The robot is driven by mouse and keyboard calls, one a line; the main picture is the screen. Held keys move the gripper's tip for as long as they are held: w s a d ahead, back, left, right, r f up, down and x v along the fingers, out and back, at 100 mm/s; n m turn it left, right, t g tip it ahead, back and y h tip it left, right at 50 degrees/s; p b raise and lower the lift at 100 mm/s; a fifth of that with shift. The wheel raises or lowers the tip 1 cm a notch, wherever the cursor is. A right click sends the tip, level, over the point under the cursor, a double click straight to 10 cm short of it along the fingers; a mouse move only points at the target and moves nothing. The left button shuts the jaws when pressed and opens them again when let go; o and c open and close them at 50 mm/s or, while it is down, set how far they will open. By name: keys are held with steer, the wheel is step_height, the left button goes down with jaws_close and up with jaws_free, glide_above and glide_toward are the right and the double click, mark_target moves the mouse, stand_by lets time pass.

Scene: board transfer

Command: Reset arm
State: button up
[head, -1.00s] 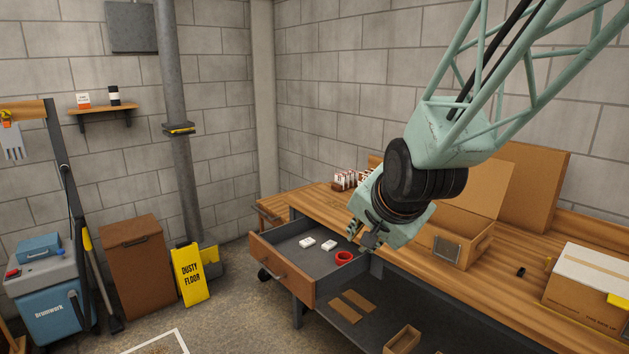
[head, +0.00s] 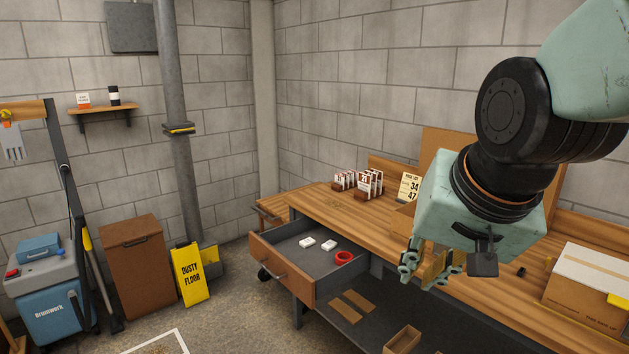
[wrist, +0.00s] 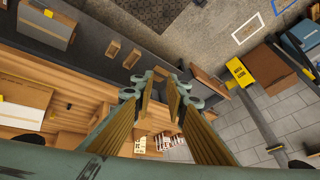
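My gripper (head: 424,268) hangs over the front edge of the workbench (head: 325,202), right of the open drawer. In the wrist view my gripper (wrist: 160,92) shows its tan-padded fingers apart, with nothing held between them. The open drawer (head: 283,277) holds two small white items (head: 318,243) and a red ring-shaped item (head: 344,257). Upright white cards with red marks (head: 368,183) stand in brown holders at the back of the bench. My arm and gripper hide part of the bench's middle.
A pick list sign (head: 410,187) stands behind my gripper. A taped carton (head: 590,285) sits at the bench's right end. An open-topped box (head: 402,340) is on the lower shelf. A yellow dusty floor sign (head: 190,275) stands left of the drawer.

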steer(key=s+d+r+n+g, duration=0.1)
steer(key=s+d+n+g, duration=0.1)
steer(key=s, duration=1.8)
steer(key=shift+d+n+h, duration=0.3)
steer(key=shift+d+n, duration=0.4)
steer(key=shift+n, duration=0.2)
